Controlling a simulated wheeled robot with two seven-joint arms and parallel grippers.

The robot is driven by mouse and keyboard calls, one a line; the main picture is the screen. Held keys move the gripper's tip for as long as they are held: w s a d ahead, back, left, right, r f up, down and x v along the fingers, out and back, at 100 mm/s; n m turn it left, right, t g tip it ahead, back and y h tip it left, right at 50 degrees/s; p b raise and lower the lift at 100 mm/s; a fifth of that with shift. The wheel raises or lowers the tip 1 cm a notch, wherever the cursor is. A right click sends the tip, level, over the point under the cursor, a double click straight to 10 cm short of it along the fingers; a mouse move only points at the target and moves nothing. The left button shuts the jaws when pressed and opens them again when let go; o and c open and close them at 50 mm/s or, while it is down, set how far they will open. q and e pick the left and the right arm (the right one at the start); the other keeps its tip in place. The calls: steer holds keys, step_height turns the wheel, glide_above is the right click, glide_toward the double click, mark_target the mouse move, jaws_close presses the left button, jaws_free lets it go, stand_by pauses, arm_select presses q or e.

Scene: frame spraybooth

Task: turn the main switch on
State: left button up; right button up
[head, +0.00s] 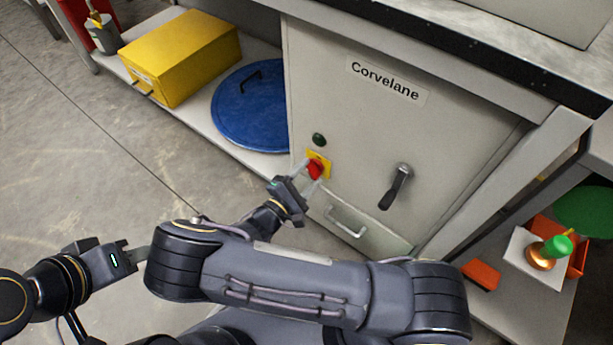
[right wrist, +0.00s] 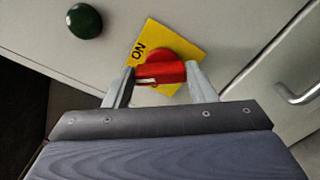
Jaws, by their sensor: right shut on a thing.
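The main switch is a red rotary knob (head: 316,169) on a yellow plate (head: 326,162) on the front of a grey cabinet. In the right wrist view the red knob (right wrist: 160,73) sits between my fingertips, and the plate (right wrist: 185,48) reads "ON" at its upper left. A white mark shows on the knob's lower left part, off to the side of the word. My right gripper (head: 311,178) is shut on the knob, one finger on each side (right wrist: 160,84). My left gripper (head: 138,257) is low at the left, far from the switch; its fingertips are partly hidden by my right arm.
A green button (head: 319,139) sits above the switch. A dark lever handle (head: 396,187) and a drawer handle (head: 347,222) are nearby. A blue lid (head: 250,110) and a yellow box (head: 180,58) lie on the low shelf at left. Open floor is at left.

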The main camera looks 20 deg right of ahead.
arm_select(q)
step_height(320, 180, down, 2)
steer(key=shift+f+b, duration=0.25)
steer(key=shift+b, duration=0.9)
arm_select(e)
steer(key=m, duration=0.7)
steer(key=shift+s+f, duration=0.1)
steer(key=shift+f, duration=0.1)
steer(key=o, duration=1)
